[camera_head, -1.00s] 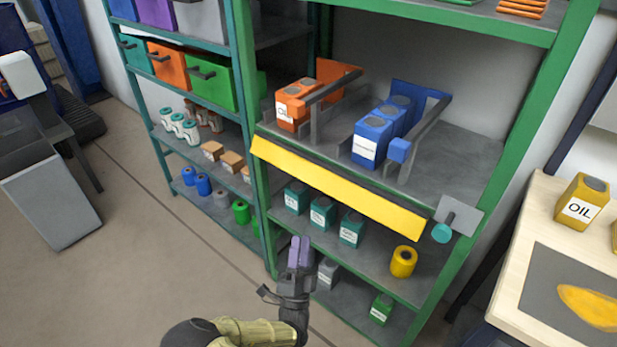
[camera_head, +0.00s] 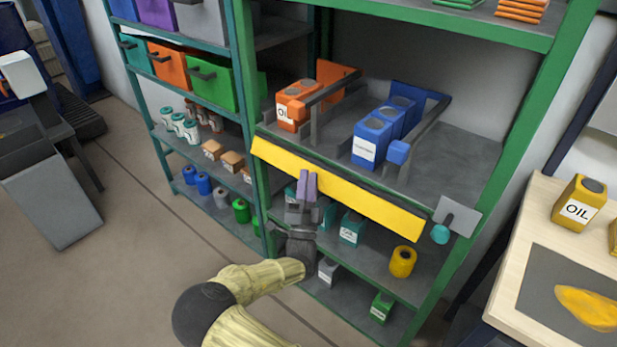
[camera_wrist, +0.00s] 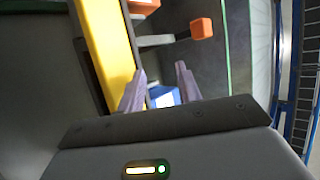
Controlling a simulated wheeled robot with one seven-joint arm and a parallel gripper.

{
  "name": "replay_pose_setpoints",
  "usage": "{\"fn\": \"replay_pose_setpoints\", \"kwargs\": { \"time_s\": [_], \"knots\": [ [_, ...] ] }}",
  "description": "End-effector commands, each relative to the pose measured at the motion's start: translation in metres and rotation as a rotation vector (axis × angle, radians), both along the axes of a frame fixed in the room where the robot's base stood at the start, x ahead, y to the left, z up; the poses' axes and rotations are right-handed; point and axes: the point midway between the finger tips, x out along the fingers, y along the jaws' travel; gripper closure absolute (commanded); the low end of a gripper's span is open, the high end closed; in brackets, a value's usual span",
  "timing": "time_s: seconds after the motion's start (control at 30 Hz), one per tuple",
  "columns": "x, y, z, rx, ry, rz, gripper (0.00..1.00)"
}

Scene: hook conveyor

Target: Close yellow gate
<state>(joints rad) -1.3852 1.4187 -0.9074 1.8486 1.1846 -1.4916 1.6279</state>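The yellow gate (camera_head: 360,200) is a long flat bar along the front edge of the middle shelf, sloping down to the right in the head view. In the wrist view the yellow gate (camera_wrist: 107,45) runs up the left side, beside the left finger. My gripper (camera_head: 308,175) is in front of the gate, left of its middle, its purple fingers overlapping the bar in the head view. The wrist view shows my gripper (camera_wrist: 159,74) open, with a gap between the fingers and nothing held. Whether a finger touches the gate I cannot tell.
A grey plate (camera_head: 462,214) with a teal knob (camera_head: 440,234) is at the gate's right end. Behind the gate stand orange oil cans (camera_head: 293,108) and blue cans (camera_head: 371,143) in lanes. Below are teal cans (camera_head: 352,228) and a yellow roll (camera_head: 403,262). A wooden table (camera_head: 525,225) stands at right.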

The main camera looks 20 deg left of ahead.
Motion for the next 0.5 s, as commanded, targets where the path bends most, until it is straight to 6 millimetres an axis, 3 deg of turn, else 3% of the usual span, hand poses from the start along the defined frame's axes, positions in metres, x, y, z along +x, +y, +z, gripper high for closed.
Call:
{"fn": "replay_pose_setpoints", "kwargs": {
  "time_s": [0.37,0.4,0.5],
  "knots": [
    [0.0077,0.001,0.0069,0.0,0.0,0.0,0.65],
    [0.0076,0.001,0.0068,0.0,0.0,0.0,0.67],
    [0.0076,0.001,0.0068,0.0,0.0,0.0,0.87]
  ]
}}
